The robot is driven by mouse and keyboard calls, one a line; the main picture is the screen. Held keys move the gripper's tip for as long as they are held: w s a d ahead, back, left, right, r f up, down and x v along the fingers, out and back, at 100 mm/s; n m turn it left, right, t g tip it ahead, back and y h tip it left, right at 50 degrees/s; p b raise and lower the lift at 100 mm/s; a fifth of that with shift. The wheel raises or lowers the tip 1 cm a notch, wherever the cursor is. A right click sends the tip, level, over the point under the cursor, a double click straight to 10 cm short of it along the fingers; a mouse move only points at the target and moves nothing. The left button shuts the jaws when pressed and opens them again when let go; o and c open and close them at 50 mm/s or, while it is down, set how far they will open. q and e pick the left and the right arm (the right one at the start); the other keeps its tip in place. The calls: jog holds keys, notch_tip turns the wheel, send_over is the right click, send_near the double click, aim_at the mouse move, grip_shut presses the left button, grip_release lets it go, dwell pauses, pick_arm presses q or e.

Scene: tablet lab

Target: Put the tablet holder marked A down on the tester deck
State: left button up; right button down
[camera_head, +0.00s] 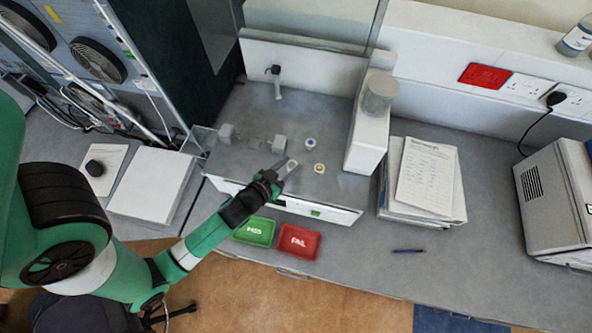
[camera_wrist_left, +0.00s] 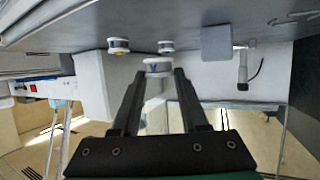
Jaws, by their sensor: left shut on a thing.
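My left gripper (camera_head: 280,175) is over the front part of the grey tester deck (camera_head: 232,158) in the head view. It is shut on a small white tablet holder (camera_wrist_left: 157,67) with a dark letter that reads like an upside-down A in the left wrist view. The held holder appears to be above the deck; I cannot tell the exact gap. Two other round holders stand on the deck beside it: one with a yellow middle (camera_head: 319,168) and one with a bluish middle (camera_head: 310,143). My right gripper is not in view.
A green tray (camera_head: 254,231) and a red FAIL tray (camera_head: 299,241) lie in front of the tester. A white housing (camera_head: 367,140) with a clear jar (camera_head: 380,92) borders the deck's right side.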

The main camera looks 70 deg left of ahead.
pick_arm(q)
jog(key=f+b, duration=0.3)
jog(key=f, duration=0.1)
jog(key=shift+w+a+f, duration=0.1)
jog(key=shift+w, duration=0.25)
jog(key=shift+s, duration=0.1)
jog(key=shift+r, duration=0.2)
jog(key=shift+f, duration=0.2)
jog(key=o, duration=1)
jog(key=shift+r, duration=0.1)
